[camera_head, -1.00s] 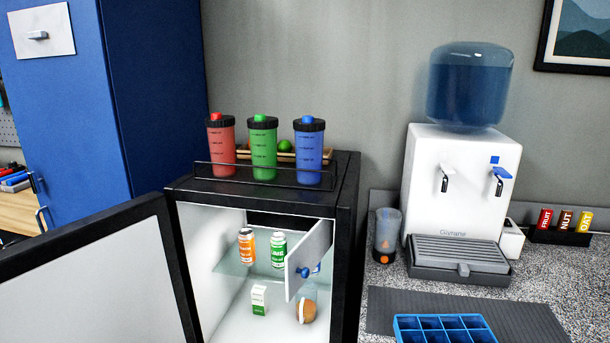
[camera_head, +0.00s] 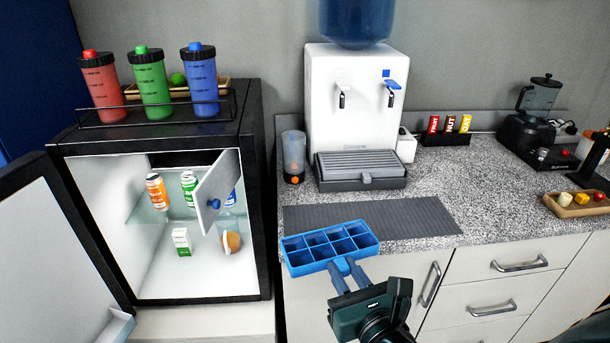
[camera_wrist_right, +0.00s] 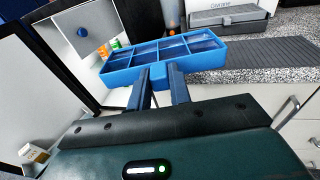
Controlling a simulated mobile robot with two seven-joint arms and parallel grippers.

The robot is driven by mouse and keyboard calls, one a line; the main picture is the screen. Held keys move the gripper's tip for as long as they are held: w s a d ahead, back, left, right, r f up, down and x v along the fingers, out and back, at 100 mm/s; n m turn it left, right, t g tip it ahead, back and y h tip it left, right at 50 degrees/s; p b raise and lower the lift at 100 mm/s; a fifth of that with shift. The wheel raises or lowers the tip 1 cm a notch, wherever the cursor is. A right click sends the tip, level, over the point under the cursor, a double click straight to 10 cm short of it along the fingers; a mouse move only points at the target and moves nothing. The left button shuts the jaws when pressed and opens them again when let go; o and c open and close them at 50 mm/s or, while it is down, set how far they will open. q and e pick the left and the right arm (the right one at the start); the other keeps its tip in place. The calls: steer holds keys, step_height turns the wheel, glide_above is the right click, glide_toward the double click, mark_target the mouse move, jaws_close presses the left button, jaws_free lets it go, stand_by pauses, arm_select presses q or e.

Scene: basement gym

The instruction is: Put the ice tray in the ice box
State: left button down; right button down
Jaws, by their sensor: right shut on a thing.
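The blue ice tray (camera_head: 296,256), with several compartments, is held about level in front of the counter's front edge. My right gripper (camera_head: 348,270) is shut on the tray's near-side tab; the grip also shows in the right wrist view (camera_wrist_right: 159,78). The ice box (camera_head: 180,160) is the small compartment at the top inside the open mini fridge (camera_head: 252,190). Its small white door (camera_head: 217,188) with a blue knob stands swung open, and its dark opening shows only in part behind that door. My left gripper is not in view.
The large fridge door (camera_head: 50,250) is open at left. A water dispenser (camera_head: 350,110) and grey mat (camera_head: 400,217) are on the counter.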

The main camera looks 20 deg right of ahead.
steer(key=shift+h, duration=0.7)
steer(key=w+d, duration=0.2)
steer(key=w+d+p, duration=0.1)
steer(key=w+d, duration=0.1)
steer(key=w, duration=0.1)
steer(key=w+d+f, duration=0.1)
steer(key=w+d, duration=0.1)
steer(key=shift+w, duration=0.35)
steer(key=w+d+r+m+h+p, duration=0.1)
steer(key=w+d+m+h+p, duration=0.15)
steer(key=w+d, duration=0.65)
steer(key=b, duration=0.3)
glide_above(376, 235)
step_height(376, 235, down, 5)
steer(key=shift+w+f, duration=0.1)
steer(key=shift+f, duration=0.2)
step_height(376, 235, down, 3)
steer(key=shift+f+b, duration=0.2)
steer(key=shift+b, duration=0.45)
steer(key=shift+f, duration=0.3)
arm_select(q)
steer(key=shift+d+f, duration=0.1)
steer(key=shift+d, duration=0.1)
arm_select(e)
steer(key=c, duration=1.3)
jaws_free()
